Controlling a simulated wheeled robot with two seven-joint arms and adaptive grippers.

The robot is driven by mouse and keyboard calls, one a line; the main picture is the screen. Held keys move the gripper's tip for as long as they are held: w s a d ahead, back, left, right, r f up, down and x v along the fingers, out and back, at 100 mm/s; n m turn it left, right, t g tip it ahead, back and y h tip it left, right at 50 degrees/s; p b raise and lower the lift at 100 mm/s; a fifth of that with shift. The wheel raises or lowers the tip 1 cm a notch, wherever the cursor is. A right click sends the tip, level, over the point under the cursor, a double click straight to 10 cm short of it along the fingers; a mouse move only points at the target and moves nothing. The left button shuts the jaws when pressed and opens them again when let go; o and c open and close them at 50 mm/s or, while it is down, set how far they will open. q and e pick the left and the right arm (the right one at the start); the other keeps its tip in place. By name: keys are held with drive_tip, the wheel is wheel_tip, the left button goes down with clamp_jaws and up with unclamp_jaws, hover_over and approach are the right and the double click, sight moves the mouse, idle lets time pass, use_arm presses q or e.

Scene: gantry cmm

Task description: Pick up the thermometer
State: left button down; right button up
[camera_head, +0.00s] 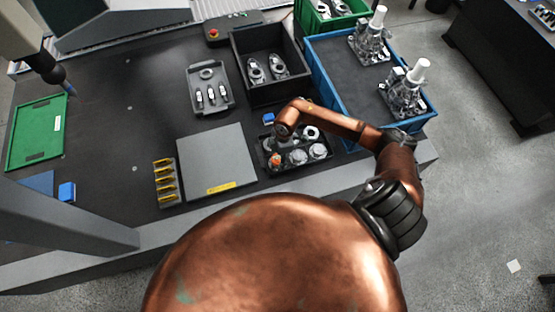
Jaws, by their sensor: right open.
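My right arm reaches in from the right, and its gripper (283,138) points down over the back left part of a small dark tray (321,165). The gripper is open, but its fingers are small and partly hidden by the wrist. I cannot make out a thermometer with certainty. A small blue object (268,119) lies just behind and left of the gripper. A small orange-topped object (276,160) stands in the tray, just in front of the gripper. My left gripper is not in view.
The tray also holds several round metal parts (318,151). A grey plate (216,160) and a yellow-slotted rack (165,183) lie to the left. A black bin (240,53) and a blue crate (318,72) with metal assemblies stand behind.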

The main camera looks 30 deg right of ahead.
drive_tip(key=shift+c, duration=0.5)
drive_tip(key=c, duration=1.3)
drive_tip(key=shift+r, duration=0.15)
